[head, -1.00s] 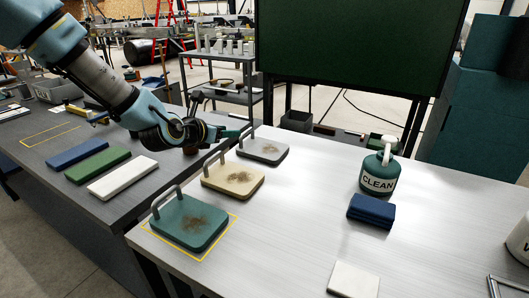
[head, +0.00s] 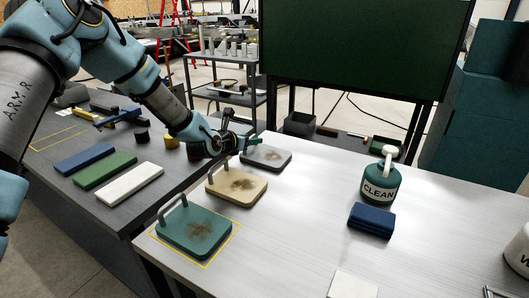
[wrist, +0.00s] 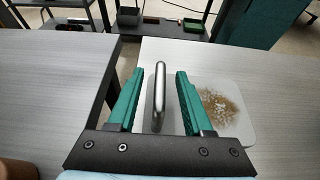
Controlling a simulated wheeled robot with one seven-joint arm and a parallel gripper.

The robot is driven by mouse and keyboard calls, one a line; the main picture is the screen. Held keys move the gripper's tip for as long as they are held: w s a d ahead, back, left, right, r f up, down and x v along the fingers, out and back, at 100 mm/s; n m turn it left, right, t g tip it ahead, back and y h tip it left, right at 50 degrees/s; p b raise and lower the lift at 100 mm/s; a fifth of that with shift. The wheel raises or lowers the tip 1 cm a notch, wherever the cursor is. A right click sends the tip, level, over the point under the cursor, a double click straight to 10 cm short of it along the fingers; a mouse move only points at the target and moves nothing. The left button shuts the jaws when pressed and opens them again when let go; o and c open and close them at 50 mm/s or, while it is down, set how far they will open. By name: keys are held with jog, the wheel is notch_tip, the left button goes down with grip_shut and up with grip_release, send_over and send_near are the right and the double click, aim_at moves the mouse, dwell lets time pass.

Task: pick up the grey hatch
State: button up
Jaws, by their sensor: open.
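The grey hatch (head: 267,159) lies flat on the white table, the farthest of three hatches in a row. It has a brown dirt patch on top and an upright loop handle at its left edge. In the wrist view the grey hatch (wrist: 234,128) is at the right and its metal handle (wrist: 159,97) stands between the two fingers, apart from both. My gripper (wrist: 158,88) is open with green fingers on either side of the handle. In the head view my gripper (head: 243,143) is at the hatch's left end and hides most of the handle.
A tan hatch (head: 222,190) and a teal hatch (head: 180,238) lie nearer, both with dirt patches. The teal one sits inside a yellow outline. A CLEAN bottle (head: 380,184) and blue cloths (head: 371,221) stand to the right. The table's middle is clear.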

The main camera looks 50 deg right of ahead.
jog(key=shift+c, duration=0.4)
grip_shut()
dwell(1.0)
